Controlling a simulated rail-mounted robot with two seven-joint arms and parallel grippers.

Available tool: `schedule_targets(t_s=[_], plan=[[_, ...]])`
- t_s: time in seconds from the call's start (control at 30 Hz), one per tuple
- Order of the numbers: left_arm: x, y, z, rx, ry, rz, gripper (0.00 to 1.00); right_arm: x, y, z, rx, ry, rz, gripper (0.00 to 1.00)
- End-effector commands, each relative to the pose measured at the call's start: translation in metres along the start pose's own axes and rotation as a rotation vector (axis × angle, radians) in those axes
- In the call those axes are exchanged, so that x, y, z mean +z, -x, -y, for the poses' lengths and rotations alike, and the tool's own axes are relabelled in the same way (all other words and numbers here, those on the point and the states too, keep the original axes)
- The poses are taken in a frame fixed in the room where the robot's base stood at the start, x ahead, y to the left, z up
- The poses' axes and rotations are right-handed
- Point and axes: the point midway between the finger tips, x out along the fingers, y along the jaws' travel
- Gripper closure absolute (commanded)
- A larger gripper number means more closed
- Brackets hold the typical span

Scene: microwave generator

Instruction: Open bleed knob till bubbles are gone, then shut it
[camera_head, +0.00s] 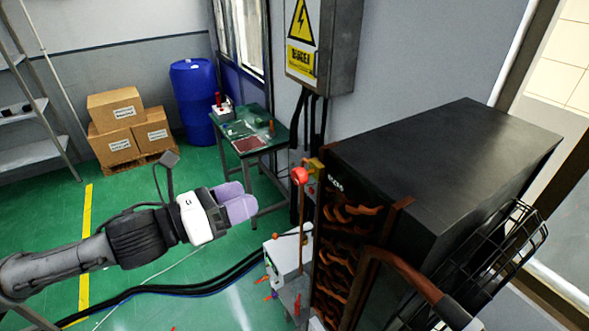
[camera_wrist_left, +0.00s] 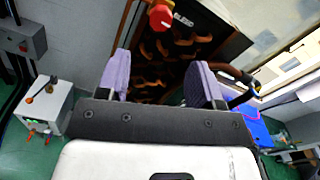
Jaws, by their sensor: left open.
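A round red knob (camera_head: 299,175) stands at the front left corner of the black cabinet, on top of a thin upright pipe. I take it to be the bleed knob. It also shows at the top of the left wrist view (camera_wrist_left: 160,16). My left gripper (camera_head: 238,203) is to the left of the knob, apart from it. In the left wrist view its two purple-padded fingers (camera_wrist_left: 162,78) are spread with nothing between them, and the knob lies beyond them. I cannot make out any bubbles. My right gripper is not in view.
The black cabinet (camera_head: 450,165) with copper coils (camera_head: 345,240) fills the right. A white box (camera_head: 284,257) with small levers stands beside it. A green table (camera_head: 240,131), blue barrel (camera_head: 193,95) and cardboard boxes (camera_head: 115,108) are behind. Black cables (camera_head: 190,288) cross the floor.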

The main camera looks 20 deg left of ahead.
Motion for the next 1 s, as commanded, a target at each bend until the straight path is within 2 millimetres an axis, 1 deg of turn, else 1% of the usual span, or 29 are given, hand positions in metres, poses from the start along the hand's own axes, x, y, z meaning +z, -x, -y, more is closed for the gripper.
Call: schedule_targets(t_s=[0.03, 0.4, 0.6, 0.8, 1.0], plan=[[0.003, -0.008, 0.002, -0.004, 0.004, 0.001, 0.39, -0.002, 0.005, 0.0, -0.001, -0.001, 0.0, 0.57], [0.002, -0.071, 0.003, -0.004, 0.005, -0.001, 0.39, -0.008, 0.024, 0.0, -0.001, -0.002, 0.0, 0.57], [0.001, -0.099, 0.002, -0.002, 0.004, -0.002, 0.39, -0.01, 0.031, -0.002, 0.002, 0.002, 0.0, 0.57], [0.0, -0.116, 0.002, -0.002, 0.003, -0.002, 0.39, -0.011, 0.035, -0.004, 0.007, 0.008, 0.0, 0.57], [-0.001, -0.122, 0.002, -0.002, 0.001, -0.002, 0.39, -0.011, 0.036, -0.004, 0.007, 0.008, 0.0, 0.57]])
